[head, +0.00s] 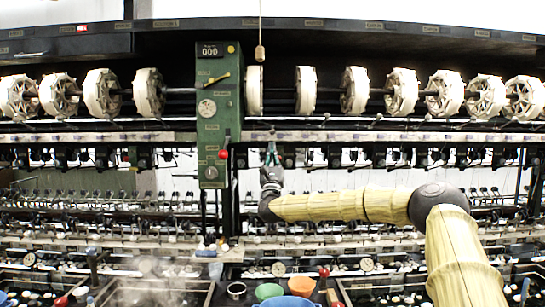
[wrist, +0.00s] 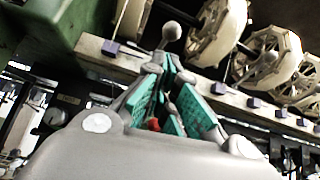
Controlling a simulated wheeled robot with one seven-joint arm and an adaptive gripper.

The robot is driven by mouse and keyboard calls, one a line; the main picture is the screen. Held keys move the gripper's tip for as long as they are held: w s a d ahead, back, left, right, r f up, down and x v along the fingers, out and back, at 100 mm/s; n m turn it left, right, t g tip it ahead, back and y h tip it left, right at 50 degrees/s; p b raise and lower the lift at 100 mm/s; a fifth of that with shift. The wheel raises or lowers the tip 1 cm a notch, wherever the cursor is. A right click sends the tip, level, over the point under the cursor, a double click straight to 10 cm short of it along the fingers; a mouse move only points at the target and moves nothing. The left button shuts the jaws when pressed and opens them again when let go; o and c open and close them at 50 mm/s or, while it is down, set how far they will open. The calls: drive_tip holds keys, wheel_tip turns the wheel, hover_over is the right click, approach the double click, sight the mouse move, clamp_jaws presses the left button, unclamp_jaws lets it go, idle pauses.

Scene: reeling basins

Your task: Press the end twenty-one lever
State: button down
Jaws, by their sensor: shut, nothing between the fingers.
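A grey ball-topped lever (wrist: 172,32) stands just beyond my fingertips in the wrist view, on the pale rail in front of the reels. No readable number shows on it, so I cannot confirm that it is end twenty-one. My gripper (wrist: 168,66), with teal finger pads, is shut and empty, its tips close below the ball. Whether they touch the lever I cannot tell. In the head view my gripper (head: 271,148) is raised at the rail, just right of the green box.
The green control box (head: 211,115) stands close on the left, with a red-knobbed handle (head: 223,154). White reels (head: 354,91) turn above the rail (head: 400,137). A wooden pull (head: 260,53) hangs above. Coloured bowls (head: 301,286) and basins lie below.

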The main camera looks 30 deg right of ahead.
drive_tip(key=shift+p+x, duration=0.75)
drive_tip(key=shift+x, duration=1.45)
drive_tip(key=shift+d, duration=0.1)
